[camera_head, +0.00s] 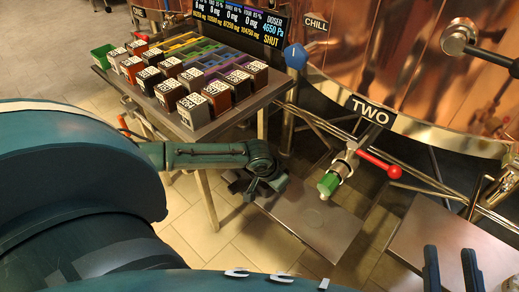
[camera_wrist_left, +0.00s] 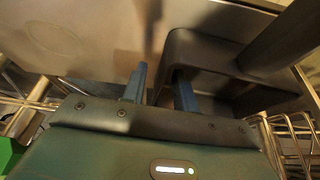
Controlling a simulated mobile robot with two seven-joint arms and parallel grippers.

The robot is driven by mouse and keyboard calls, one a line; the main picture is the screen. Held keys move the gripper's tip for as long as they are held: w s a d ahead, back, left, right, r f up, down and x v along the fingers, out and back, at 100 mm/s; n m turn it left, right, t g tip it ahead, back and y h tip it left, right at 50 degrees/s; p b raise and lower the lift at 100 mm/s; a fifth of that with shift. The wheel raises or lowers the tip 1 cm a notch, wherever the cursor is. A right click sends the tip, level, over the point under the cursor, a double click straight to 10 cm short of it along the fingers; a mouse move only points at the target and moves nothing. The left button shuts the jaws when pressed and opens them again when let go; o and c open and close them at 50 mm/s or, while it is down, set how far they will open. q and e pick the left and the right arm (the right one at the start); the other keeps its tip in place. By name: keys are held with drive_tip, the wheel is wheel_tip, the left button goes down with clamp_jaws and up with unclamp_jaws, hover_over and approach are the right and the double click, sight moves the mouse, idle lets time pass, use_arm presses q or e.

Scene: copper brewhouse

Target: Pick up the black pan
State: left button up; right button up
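The black pan (camera_wrist_left: 225,52) is in the left wrist view, a dark square-edged shape with a raised rim. In the head view a dark edge beside my left gripper (camera_head: 265,185) appears to be part of it, mostly hidden by the arm. In the wrist view the two blue fingers of my left gripper (camera_wrist_left: 160,90) stand apart, the right one overlapping the pan's near-left rim and the left one outside it. I cannot tell whether they touch it. My right gripper (camera_head: 452,270) shows two parted fingers at the lower right, with nothing visible between them.
A steel shelf (camera_head: 318,228) lies beside my left gripper, another (camera_head: 445,235) at the right. A red-handled valve (camera_head: 378,163) with a green end (camera_head: 328,184) juts from the copper vessel.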

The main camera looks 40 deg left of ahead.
use_arm(q)
clamp_jaws()
drive_tip(key=shift+r, duration=0.1)
idle(0.4)
